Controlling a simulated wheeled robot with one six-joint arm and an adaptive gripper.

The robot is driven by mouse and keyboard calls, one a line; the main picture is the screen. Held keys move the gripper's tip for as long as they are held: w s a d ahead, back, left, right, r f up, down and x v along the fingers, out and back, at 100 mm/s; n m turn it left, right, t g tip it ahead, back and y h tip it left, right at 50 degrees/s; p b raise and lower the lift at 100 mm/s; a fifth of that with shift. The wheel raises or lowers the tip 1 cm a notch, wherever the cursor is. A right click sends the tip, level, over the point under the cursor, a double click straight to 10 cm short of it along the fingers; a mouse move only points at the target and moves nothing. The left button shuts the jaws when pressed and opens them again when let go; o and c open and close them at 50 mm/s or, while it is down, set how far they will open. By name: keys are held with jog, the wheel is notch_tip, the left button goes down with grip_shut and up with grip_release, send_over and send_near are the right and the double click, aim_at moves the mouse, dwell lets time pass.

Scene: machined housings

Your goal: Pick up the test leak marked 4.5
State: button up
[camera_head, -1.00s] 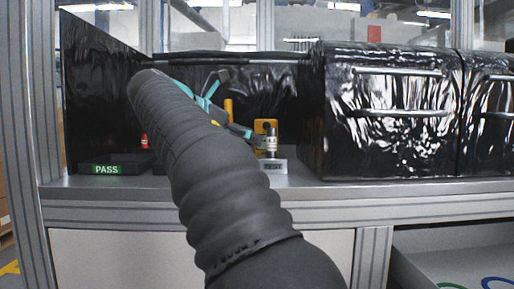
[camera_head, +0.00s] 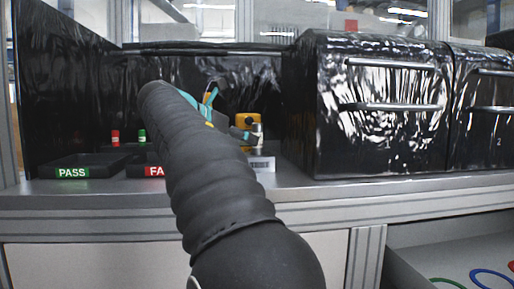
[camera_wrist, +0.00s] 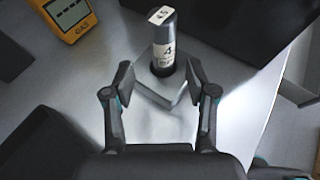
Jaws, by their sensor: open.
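The test leak (camera_wrist: 163,48) is a small grey cylinder with a white label showing a 4 and a tag on top that looks like 45. In the wrist view it stands just beyond and between my fingertips, apart from both. My gripper (camera_wrist: 159,78) is open and empty. In the head view my gripper (camera_head: 229,115) shows teal parts, partly hidden by my arm. There the test leak (camera_head: 257,131) is small, close to the right of my gripper, and its label cannot be read.
A yellow gas meter (camera_wrist: 72,14) is beside the leak. The PASS tray (camera_head: 84,160) and a red-labelled tray (camera_head: 150,171) lie left, with red (camera_head: 115,137) and green (camera_head: 141,136) cylinders behind. A black-wrapped box (camera_head: 385,105) stands close on the right.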

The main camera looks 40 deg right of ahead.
jog(key=shift+x, duration=2.65)
jog(key=shift+s+r, duration=0.15)
jog(key=shift+s, duration=0.05)
grip_shut()
